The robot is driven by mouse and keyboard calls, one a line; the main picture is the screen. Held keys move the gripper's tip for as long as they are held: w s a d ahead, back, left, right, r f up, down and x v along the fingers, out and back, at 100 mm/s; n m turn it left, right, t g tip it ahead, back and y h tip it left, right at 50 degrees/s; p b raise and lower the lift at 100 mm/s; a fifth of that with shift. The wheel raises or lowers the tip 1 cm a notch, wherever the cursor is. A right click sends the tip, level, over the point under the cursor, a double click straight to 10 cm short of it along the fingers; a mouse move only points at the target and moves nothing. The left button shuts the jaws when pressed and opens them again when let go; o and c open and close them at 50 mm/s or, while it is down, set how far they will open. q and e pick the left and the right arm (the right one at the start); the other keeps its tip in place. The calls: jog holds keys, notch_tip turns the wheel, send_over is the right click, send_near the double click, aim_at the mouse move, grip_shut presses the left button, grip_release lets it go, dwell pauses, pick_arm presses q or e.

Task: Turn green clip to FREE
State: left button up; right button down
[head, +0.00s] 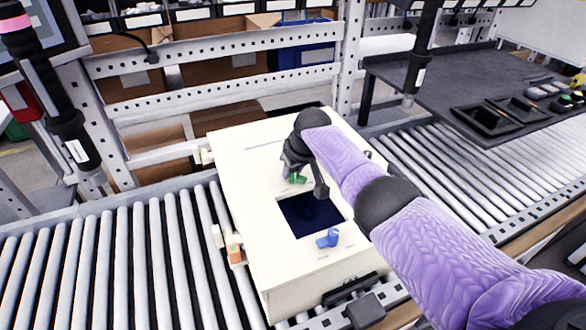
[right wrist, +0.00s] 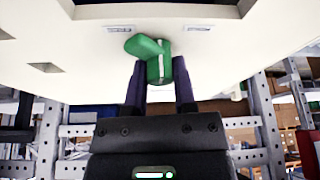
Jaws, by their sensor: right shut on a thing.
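The green clip (head: 298,180) sits on the top of a cream box (head: 255,253), behind a dark square opening (head: 310,214). My right gripper (head: 292,168) reaches down to it and partly hides it in the head view. In the right wrist view, the two dark fingers (right wrist: 160,82) are shut on the green clip (right wrist: 159,66), one on each side of its body. The clip's lever points left, and a white line marks its body. Small labels lie on both sides, too small to read. My left gripper is not in view.
A blue clip (head: 328,239) sits on the near side of the opening. The box stands on a roller conveyor (head: 120,255). An orange-and-white fitting (head: 235,252) sticks out at its left. Black tools hang at left and right. Dark trays (head: 490,118) lie at the right.

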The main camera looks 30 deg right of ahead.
aim_at(301, 189)
jog(key=shift+s+f, duration=0.15)
jog(key=shift+f, duration=0.1)
jog(key=shift+c, duration=2.4)
grip_release()
jog(key=shift+r, duration=0.1)
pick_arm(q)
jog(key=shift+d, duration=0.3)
pick_arm(e)
jog(key=shift+o, duration=0.2)
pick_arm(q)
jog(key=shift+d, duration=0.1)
pick_arm(e)
jog(key=shift+r, duration=0.1)
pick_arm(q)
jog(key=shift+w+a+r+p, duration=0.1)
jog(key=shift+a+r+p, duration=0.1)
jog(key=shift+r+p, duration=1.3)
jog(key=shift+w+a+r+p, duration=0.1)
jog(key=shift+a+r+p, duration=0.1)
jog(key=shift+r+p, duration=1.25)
pick_arm(e)
jog(key=v, duration=0.9)
jog(key=shift+s+r, duration=0.15)
jog(key=shift+r, duration=0.25)
